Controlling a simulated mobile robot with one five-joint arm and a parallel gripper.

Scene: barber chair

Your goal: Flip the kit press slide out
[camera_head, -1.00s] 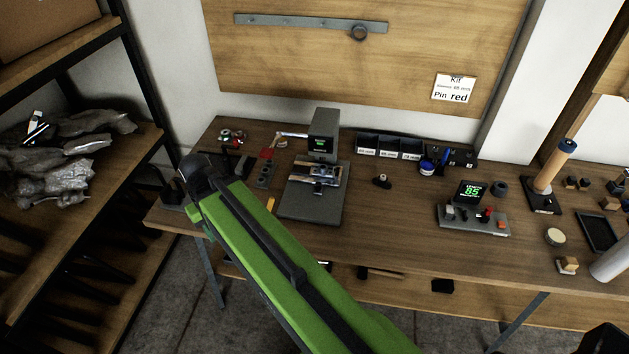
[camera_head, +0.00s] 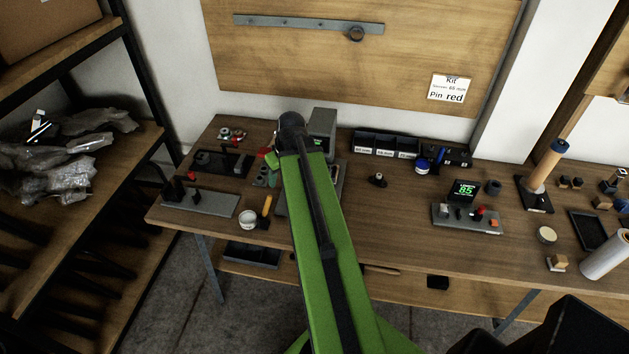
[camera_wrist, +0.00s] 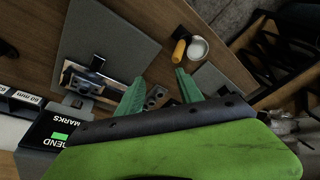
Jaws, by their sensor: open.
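The grey press-like station, which I take as the kit press, stands on the bench; its dark upright box (camera_head: 323,124) shows just right of my arm, which hides most of the rest. In the wrist view its grey base plate (camera_wrist: 112,42) carries a metal slide mechanism (camera_wrist: 92,82) with a small dark upright knob (camera_wrist: 97,62). A dark screen block (camera_wrist: 52,132) reading LEGEND MARKS is at the lower left. My gripper (camera_wrist: 159,75) is open and empty, its green fingers apart, to the right of the slide mechanism. Contact cannot be judged.
A white cup (camera_head: 248,219) and a yellow-handled tool (camera_head: 267,206) lie left of my arm, near a grey fixture (camera_head: 205,202). Labelled bins (camera_head: 385,150) stand at the back. A grey gauge stand (camera_head: 467,217) is right. Bench between them is mostly clear.

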